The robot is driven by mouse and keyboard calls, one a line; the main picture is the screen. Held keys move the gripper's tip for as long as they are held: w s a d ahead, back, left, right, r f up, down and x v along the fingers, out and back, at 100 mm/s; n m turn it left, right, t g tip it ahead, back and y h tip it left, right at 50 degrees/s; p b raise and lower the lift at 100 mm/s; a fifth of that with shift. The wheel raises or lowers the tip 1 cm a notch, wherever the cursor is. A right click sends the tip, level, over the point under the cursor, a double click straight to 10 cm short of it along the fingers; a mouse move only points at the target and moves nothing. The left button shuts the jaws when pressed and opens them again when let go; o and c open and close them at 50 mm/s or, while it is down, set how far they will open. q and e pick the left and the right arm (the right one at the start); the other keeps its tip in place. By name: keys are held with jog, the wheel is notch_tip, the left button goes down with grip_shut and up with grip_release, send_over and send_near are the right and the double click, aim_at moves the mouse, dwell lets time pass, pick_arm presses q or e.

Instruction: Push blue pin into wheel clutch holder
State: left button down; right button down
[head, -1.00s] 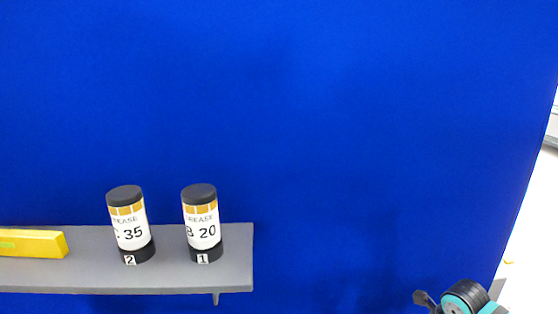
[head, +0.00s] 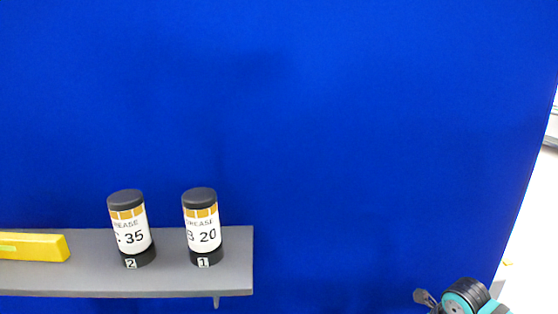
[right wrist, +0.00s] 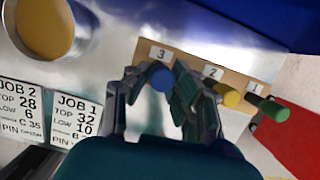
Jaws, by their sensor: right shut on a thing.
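The blue pin (right wrist: 160,78) shows in the right wrist view at the slot labelled 3 of a wooden strip (right wrist: 188,67). My right gripper (right wrist: 161,82) is shut on the blue pin, with one finger on each side of it. The pin's lower end is hidden, so I cannot tell whether it still sits in the strip. I cannot make out the wheel clutch holder in either view. My left gripper is not in view.
A yellow pin (right wrist: 230,97) and a green pin (right wrist: 272,108) stand close to the right finger. A round container with orange-brown contents (right wrist: 45,27) and job cards (right wrist: 77,117) lie left. The head view shows two grease cans (head: 203,226) on a grey shelf (head: 235,262).

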jog(key=shift+r+p, duration=1.3)
jog(key=shift+r, duration=1.1)
jog(key=shift+s+f, duration=0.1)
